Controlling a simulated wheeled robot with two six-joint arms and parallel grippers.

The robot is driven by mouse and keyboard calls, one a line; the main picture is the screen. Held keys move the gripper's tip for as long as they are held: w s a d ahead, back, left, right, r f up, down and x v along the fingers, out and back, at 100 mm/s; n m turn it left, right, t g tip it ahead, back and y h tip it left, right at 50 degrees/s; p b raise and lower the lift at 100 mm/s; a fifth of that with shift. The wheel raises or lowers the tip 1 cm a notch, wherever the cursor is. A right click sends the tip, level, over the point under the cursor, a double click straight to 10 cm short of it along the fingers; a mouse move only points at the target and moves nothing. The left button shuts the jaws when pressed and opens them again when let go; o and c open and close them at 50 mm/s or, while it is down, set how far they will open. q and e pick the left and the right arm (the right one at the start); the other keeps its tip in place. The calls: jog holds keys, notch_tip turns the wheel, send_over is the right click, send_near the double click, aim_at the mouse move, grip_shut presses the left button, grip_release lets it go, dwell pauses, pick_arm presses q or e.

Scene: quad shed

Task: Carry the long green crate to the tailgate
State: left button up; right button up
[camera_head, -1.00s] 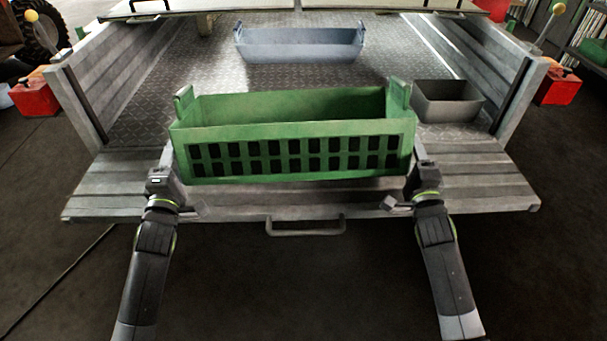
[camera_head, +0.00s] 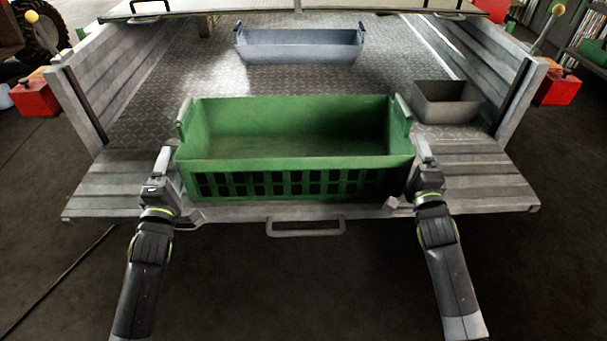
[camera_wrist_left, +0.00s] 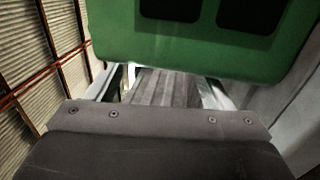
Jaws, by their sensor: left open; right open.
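The long green crate (camera_head: 295,143) is upright and empty, with a row of dark slots along its front. It appears to rest on the lowered wooden tailgate (camera_head: 480,175), near its front edge. It has a raised handle at each end. My left gripper (camera_head: 162,163) is open beside the crate's left end, below the handle. My right gripper (camera_head: 422,158) is open beside its right end. Neither gripper holds a handle. In the left wrist view, the green slotted wall of the crate (camera_wrist_left: 200,45) is close in front. The crate's underside is hidden.
A grey-blue crate (camera_head: 300,52) stands further back on the metal bed floor (camera_head: 180,95). A small grey bin (camera_head: 440,108) sits at the bed's right, behind the green crate. Wooden side walls bound the bed. A handle (camera_head: 305,230) sticks out from the tailgate's front edge.

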pick_arm(q)
jog(key=s+f, duration=0.1)
jog(key=s, duration=0.9)
jog(key=shift+f, duration=0.25)
pick_arm(e)
jog(key=s+f, duration=0.1)
jog(key=s, duration=1.1)
jog(key=shift+f, duration=0.4)
pick_arm(q)
jog(key=shift+s+r, duration=0.1)
pick_arm(e)
jog(key=shift+r, duration=0.1)
